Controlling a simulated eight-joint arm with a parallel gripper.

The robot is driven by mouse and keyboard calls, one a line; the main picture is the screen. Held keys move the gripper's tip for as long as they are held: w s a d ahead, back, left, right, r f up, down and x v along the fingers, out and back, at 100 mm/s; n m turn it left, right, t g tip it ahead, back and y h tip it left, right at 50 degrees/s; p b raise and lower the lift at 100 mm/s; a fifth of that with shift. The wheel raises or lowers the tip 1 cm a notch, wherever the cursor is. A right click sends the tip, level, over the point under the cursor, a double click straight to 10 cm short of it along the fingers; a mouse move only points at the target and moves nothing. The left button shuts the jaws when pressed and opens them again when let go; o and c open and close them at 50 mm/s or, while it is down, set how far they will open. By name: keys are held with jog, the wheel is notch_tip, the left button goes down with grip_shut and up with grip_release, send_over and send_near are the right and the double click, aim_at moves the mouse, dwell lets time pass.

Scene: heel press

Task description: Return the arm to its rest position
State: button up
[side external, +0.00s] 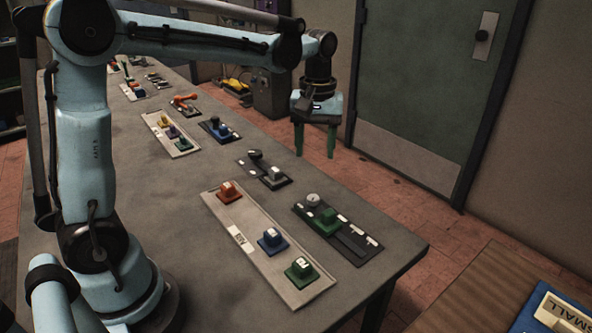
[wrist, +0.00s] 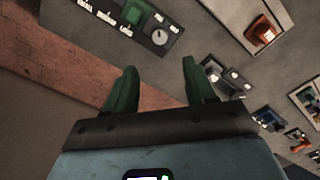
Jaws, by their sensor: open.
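My gripper (side external: 315,140) hangs at the end of my outstretched light-blue arm, pointing down, beyond the far long edge of the table in the side view. Its two green fingers are apart with nothing between them. In the wrist view my gripper (wrist: 155,85) also shows open and empty, with floor and table behind the fingers. The grey table (side external: 175,225) carries several panels with coloured blocks and knobs. The nearest dark panel (side external: 345,240) has a green block and a round dial, and it shows at the top of the wrist view (wrist: 120,30). My gripper touches none of them.
A light panel (side external: 240,238) holds an orange, a blue and a green block. More panels (side external: 170,135) stand farther back. A green door (side external: 430,80) and a grey cabinet (side external: 271,95) are behind the table. A wooden surface with a blue tray (side external: 530,312) is at lower right.

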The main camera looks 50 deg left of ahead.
jog(key=s+d+f+m+t, duration=0.1)
jog(key=s+d+m+t, duration=0.2)
jog(key=s+m+t, duration=0.4)
jog(key=shift+s+d+f+m, duration=0.15)
jog(key=shift+s+f+m, duration=0.2)
jog(key=shift+s+m, duration=1.5)
jog(key=shift+s+n, duration=0.6)
jog(key=shift+n, duration=0.15)
jog(key=shift+c, duration=0.6)
